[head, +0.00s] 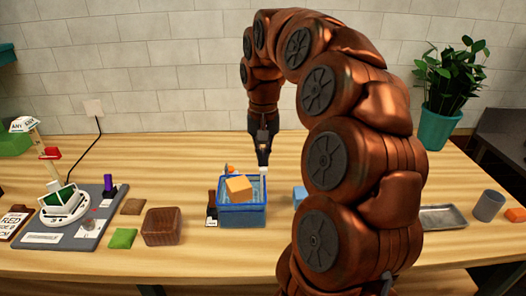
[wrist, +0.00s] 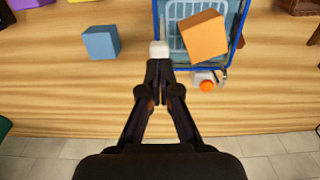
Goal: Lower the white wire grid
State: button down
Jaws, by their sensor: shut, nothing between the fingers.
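A blue basket (head: 242,217) stands on the table, and it also shows in the wrist view (wrist: 157,18). A pale lattice that looks like the wire grid (wrist: 178,48) shows inside it, partly covered by a tilted orange block (head: 239,187), seen also in the wrist view (wrist: 204,35). A small white tab (wrist: 159,48) sits at the basket's corner, also visible in the head view (head: 263,171). My gripper (head: 263,158) points down just above this tab, fingers together and empty. In the wrist view its fingertips (wrist: 160,68) meet the tab's edge; whether they touch is unclear.
An orange button (wrist: 207,86) on a small bracket sits beside the basket. A blue cube (wrist: 101,42) stands apart from it. A metal tray (head: 443,217) lies right, beyond my arm.

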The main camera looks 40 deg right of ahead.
jog(key=shift+f+b, duration=0.5)
jog(key=shift+f, duration=0.6)
jog(key=shift+f+b, duration=0.45)
jog(key=shift+b, duration=0.05)
dwell(0.4)
jog(key=shift+r+p, duration=0.85)
jog(key=shift+r, duration=1.7)
jog(key=shift+a, duration=0.1)
